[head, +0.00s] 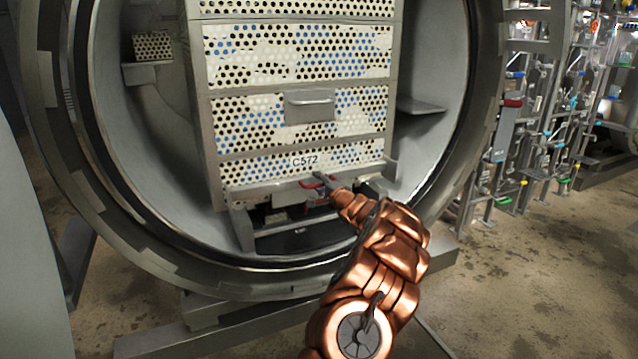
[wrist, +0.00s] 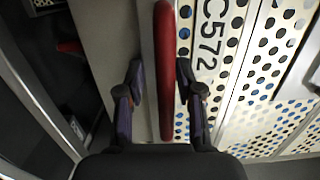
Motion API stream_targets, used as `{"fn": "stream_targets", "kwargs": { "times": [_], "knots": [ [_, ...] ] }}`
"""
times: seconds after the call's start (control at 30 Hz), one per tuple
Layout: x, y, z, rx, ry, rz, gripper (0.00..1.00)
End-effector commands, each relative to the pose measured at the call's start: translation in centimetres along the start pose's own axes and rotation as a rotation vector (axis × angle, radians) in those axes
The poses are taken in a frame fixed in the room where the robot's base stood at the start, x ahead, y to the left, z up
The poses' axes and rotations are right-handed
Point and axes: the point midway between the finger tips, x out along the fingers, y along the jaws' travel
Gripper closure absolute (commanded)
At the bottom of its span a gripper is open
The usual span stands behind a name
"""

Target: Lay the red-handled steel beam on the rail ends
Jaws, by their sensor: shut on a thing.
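The steel beam (head: 262,193) is a grey bar running across the front of the crate stack's foot, just under the C572 label. Its red handle (head: 311,183) is near the middle. My gripper (head: 323,182) is shut on that handle, reaching in from the lower right. In the wrist view the red handle (wrist: 164,40) runs between the two fingers of my gripper (wrist: 159,85), beside the grey beam (wrist: 112,40). The left rail end (head: 242,232) shows below the beam's left part. The right rail end is mostly hidden behind my arm. I cannot tell whether the beam touches the rails.
The perforated crate stack (head: 300,105) stands inside the round retort mouth (head: 110,225), with a drawer-like grey handle (head: 310,103) on its front. A side ledge (head: 422,106) is at right. Pipes and valves (head: 510,130) stand outside to the right. The floor (head: 500,270) at right is clear.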

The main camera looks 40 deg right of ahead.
Motion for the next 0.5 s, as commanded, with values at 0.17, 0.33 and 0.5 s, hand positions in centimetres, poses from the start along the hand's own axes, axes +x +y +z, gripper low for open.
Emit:
{"fn": "stream_targets", "kwargs": {
  "times": [0.17,0.33,0.5],
  "knots": [
    [0.0,0.7,0.0,-0.001,-0.001,-0.005,1.0],
    [0.0,1.5,0.0,0.0,0.0,-0.006,1.0],
    [0.0,2.3,0.1,0.0,-0.001,-0.005,1.0]
  ]
}}
